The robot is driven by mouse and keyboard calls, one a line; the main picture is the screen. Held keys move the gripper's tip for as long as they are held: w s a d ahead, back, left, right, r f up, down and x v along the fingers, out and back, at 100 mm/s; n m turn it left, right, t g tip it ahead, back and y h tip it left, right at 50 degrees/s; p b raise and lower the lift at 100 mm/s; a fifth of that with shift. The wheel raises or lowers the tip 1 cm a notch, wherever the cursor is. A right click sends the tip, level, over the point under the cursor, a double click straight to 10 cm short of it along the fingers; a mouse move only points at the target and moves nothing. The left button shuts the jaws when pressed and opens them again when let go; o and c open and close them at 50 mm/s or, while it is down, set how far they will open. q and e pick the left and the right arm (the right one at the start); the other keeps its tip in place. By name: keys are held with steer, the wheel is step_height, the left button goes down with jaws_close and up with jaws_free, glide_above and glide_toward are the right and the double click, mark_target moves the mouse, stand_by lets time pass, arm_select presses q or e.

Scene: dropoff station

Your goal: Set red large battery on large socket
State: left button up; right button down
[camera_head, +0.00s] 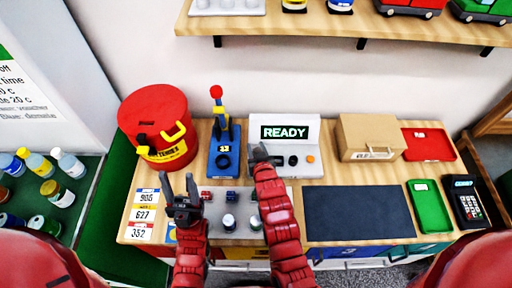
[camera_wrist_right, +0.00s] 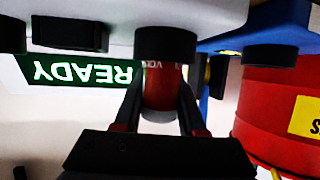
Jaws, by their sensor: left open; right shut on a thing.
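The red large battery (camera_wrist_right: 164,88) is held between the fingers of my right gripper (camera_wrist_right: 160,112) in the right wrist view, which shows the scene upside down. The battery's lower end meets a black cylinder (camera_wrist_right: 165,43), apparently the large socket of the grey tester. I cannot tell how far in it sits. In the head view my right gripper (camera_head: 262,153) is at the left part of the tester (camera_head: 300,176), under the READY screen (camera_head: 284,132), and hides the battery and socket. My left gripper (camera_head: 180,197) is open and empty above the table's left front.
A blue device (camera_head: 225,150) with a red-topped lever stands left of the tester. Several small batteries stand on a grey tray (camera_head: 213,222) in front. A dark mat (camera_head: 358,213) lies clear at right, before a cardboard box (camera_head: 370,136).

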steer(key=shift+b, duration=0.45)
stand_by(0.7)
steer(key=shift+f+b, duration=0.5)
steer(key=shift+f, duration=0.1)
steer(key=c, duration=0.8)
jaws_free()
steer(key=shift+o, duration=0.2)
steer(key=shift+s, duration=0.1)
steer(key=shift+p+v, duration=1.8)
steer(key=shift+v, duration=2.25)
steer(key=p+v, duration=0.1)
steer(key=v, duration=0.1)
steer(key=shift+s+d+r, duration=0.1)
steer(key=shift+s+r, duration=0.15)
steer(key=shift+s, duration=0.1)
